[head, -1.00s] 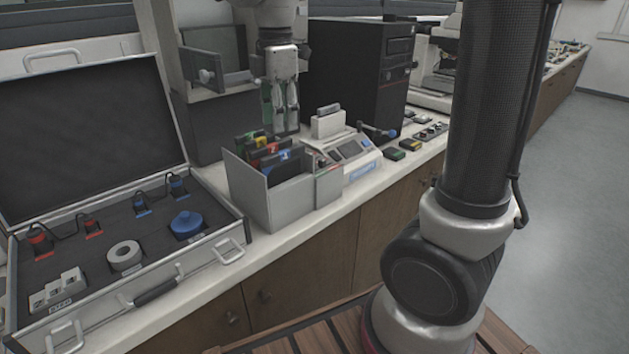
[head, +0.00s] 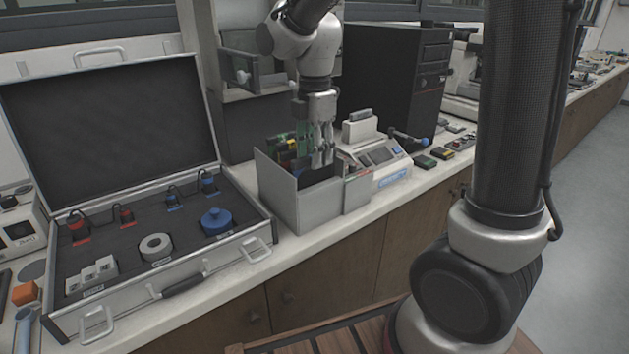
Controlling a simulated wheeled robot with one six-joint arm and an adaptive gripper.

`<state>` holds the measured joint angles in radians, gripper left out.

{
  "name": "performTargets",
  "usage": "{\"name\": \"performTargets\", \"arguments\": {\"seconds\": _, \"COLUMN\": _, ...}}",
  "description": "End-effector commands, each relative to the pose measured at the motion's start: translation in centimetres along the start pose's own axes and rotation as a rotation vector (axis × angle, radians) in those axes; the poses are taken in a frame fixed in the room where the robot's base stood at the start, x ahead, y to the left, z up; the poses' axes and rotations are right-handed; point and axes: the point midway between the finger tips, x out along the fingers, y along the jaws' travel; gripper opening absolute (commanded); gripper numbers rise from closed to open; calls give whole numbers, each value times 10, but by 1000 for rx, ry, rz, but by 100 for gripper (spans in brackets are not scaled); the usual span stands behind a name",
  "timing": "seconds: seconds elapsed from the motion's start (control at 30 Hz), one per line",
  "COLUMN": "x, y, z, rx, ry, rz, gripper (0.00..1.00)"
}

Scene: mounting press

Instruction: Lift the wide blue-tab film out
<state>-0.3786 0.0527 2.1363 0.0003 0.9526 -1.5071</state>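The grey open-top box (head: 305,210) stands on the counter and holds several upright films with coloured tabs. A green-tab film (head: 276,146) and films behind my fingers show in part.
An open case (head: 190,285) with red and blue parts lies left of the box. A white device with a small screen (head: 378,165) stands close on the right. A black computer tower (head: 395,80) stands behind. Counter in front of the box is clear.

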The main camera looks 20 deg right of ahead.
Motion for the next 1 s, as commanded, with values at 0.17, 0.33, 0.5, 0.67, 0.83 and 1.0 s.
{"name": "performTargets", "arguments": {"seconds": 0.17, "x": 0, "y": 0, "z": 0, "rx": 0, "ry": 0, "rz": 0, "gripper": 21}}
{"name": "performTargets", "arguments": {"seconds": 0.33, "x": 0, "y": 0, "z": 0, "rx": 0, "ry": 0, "rz": 0, "gripper": 0}}
{"name": "performTargets", "arguments": {"seconds": 0.5, "x": 0, "y": 0, "z": 0, "rx": 0, "ry": 0, "rz": 0, "gripper": 0}}
{"name": "performTargets", "arguments": {"seconds": 0.67, "x": -2, "y": 0, "z": 0, "rx": 0, "ry": 0, "rz": 1, "gripper": 0}}
{"name": "performTargets", "arguments": {"seconds": 0.83, "x": -15, "y": 1, "z": 0, "rx": 0, "ry": 0, "rz": 3, "gripper": 0}}
{"name": "performTargets", "arguments": {"seconds": 1.0, "x": -43, "y": 1, "z": 0, "rx": 0, "ry": 0, "rz": 5, "gripper": 0}}
